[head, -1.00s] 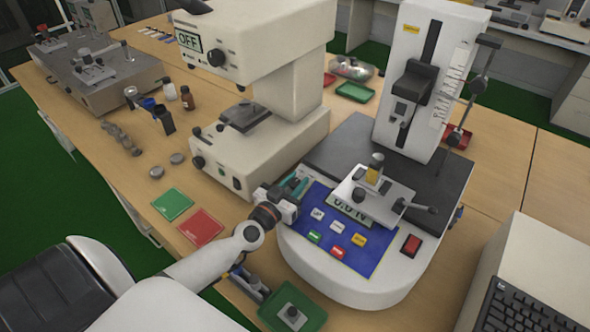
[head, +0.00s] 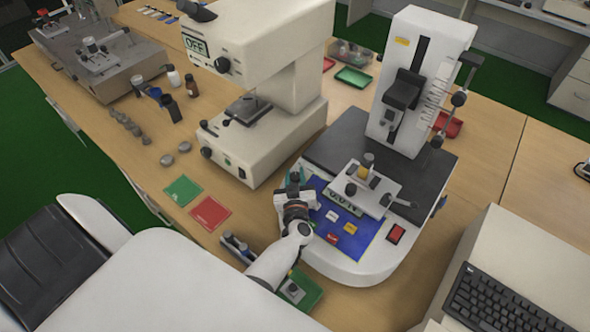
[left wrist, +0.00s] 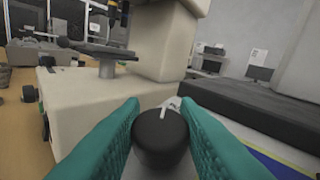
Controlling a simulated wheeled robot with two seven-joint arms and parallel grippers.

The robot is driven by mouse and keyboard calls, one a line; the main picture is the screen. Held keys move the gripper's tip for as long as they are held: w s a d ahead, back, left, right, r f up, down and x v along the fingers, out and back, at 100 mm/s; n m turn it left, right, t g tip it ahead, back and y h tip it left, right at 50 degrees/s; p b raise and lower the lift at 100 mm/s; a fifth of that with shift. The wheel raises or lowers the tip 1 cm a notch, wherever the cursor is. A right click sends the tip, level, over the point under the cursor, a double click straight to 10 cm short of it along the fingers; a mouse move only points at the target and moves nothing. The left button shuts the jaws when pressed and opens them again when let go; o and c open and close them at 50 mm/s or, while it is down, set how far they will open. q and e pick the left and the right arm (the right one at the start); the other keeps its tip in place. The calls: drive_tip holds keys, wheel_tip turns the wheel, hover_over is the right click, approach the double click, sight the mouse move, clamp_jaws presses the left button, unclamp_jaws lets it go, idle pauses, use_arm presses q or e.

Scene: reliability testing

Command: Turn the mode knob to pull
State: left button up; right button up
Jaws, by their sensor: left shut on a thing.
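The mode knob (left wrist: 160,138) is a round black knob with a white pointer line on top, seen in the left wrist view. The line points away from the camera, leaning slightly right. My left gripper (head: 295,177) has teal fingers, which are closed on the knob's two sides. Any labels around the knob are mostly hidden, so I cannot read a setting. My right gripper is not in view.
A white microscope-like instrument (head: 228,150) with an OFF display stands close behind and left of my gripper. A clamp fixture (head: 365,185) with a lever sits on the machine. Green (head: 183,190) and red (head: 210,213) mats lie left.

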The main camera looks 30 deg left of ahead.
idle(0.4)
use_arm(q)
drive_tip(key=o, duration=1)
drive_tip(key=shift+c, duration=0.2)
